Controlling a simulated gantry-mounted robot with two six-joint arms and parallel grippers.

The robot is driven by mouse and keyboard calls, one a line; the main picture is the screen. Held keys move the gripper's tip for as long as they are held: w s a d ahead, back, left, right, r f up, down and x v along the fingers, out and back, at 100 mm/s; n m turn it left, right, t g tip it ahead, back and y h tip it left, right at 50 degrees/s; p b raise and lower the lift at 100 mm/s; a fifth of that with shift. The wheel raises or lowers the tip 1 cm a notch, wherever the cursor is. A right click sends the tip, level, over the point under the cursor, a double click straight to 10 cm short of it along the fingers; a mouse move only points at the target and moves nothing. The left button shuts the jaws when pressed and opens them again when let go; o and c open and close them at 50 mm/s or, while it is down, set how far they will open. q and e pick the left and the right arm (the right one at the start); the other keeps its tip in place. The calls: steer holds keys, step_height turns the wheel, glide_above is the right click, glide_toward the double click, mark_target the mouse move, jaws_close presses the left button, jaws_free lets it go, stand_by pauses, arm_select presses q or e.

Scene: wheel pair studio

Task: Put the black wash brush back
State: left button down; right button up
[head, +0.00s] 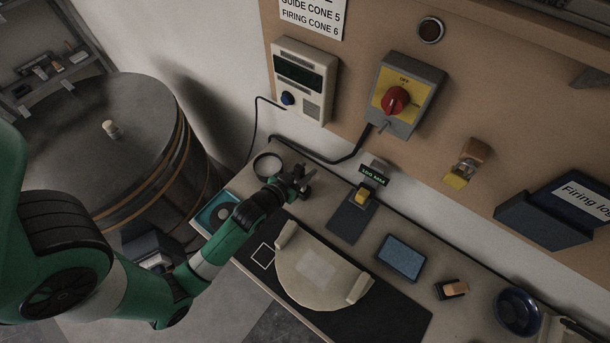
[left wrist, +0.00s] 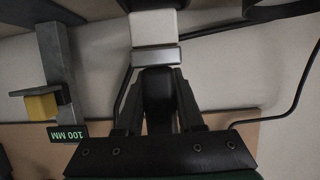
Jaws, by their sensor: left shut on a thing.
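The black wash brush shows in the left wrist view, with a black handle (left wrist: 157,95), a silver band and a pale bristle head (left wrist: 153,27). My left gripper (left wrist: 157,100) is shut on its handle, with the bristle end pointing away from the gripper. In the head view my left gripper (head: 300,184) is over the back left part of the bench, right of a round black-rimmed dish (head: 267,167). The brush is too small and dark to make out clearly there. My right gripper is not in view.
A gauge with a yellow block (head: 361,195) and a lit display stands right of my gripper. A pale half-round board (head: 318,268) lies on a black mat (head: 390,315). A blue tray (head: 214,213), blue sponge (head: 398,257) and blue bowl (head: 518,312) are on the bench. Cables run behind.

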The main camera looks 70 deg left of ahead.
arm_select(q)
steer(key=shift+w+a+f+b, duration=0.1)
steer(key=shift+a+f+b, duration=0.1)
steer(key=shift+f, duration=0.9)
steer(key=shift+w+a+f+b, duration=0.1)
steer(key=shift+f+b, duration=0.1)
steer(key=shift+f, duration=0.85)
steer(key=c, duration=0.5)
jaws_free()
steer(key=shift+s+r, duration=0.1)
steer(key=shift+r, duration=0.1)
steer(key=v, duration=1.1)
steer(key=shift+s+d+r, duration=0.15)
steer(key=shift+s+d, duration=0.05)
steer(key=shift+s, duration=0.1)
